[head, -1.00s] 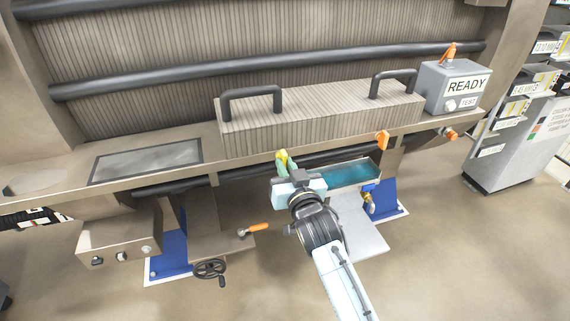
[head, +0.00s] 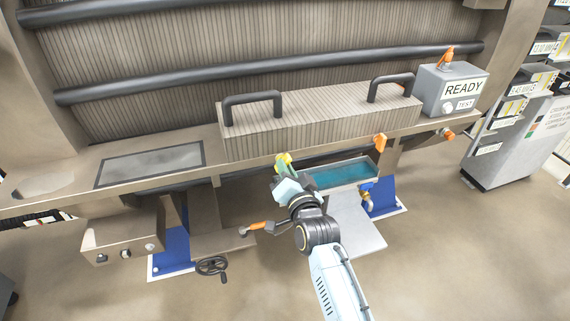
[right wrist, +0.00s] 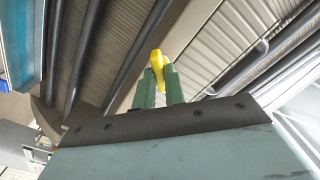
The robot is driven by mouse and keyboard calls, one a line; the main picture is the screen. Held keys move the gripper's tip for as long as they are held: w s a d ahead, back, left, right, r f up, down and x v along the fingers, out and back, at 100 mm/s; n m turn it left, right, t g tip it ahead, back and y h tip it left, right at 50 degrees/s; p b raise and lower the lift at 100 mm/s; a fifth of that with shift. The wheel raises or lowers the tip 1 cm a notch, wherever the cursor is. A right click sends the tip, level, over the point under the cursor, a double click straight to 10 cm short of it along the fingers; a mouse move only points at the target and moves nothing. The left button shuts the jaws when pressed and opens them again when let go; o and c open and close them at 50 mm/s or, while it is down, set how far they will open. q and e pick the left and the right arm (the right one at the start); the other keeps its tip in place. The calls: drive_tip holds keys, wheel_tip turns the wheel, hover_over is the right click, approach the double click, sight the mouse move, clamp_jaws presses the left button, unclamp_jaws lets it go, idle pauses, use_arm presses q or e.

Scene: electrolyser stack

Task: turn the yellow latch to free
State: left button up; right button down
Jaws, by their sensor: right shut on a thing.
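The yellow latch (right wrist: 157,68) stands between the green fingers of my right gripper (right wrist: 161,88) in the right wrist view. The fingers are shut on it. In the head view the latch (head: 284,158) shows as a small yellow tip at the front edge of the bench, below the ribbed block. My right gripper (head: 282,170) reaches up to it from below, and its body hides most of the latch's lower part. My left gripper is not in view.
A ribbed block (head: 310,120) with two black handles sits on the bench. An orange latch (head: 380,143) is on the front edge to the right. Below are a blue-green tray (head: 340,176), an orange-handled lever (head: 259,226) and a handwheel (head: 212,266). A box marked READY (head: 455,88) stands at the right.

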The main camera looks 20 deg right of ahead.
drive_tip(key=shift+m, duration=0.3)
drive_tip(key=m+p, duration=0.1)
drive_tip(key=m, duration=0.3)
drive_tip(key=shift+m, duration=0.3)
drive_tip(key=shift+p, duration=0.3)
drive_tip(key=m, duration=0.4)
drive_tip(key=shift+p, duration=0.3)
drive_tip(key=c, duration=1.3)
unclamp_jaws()
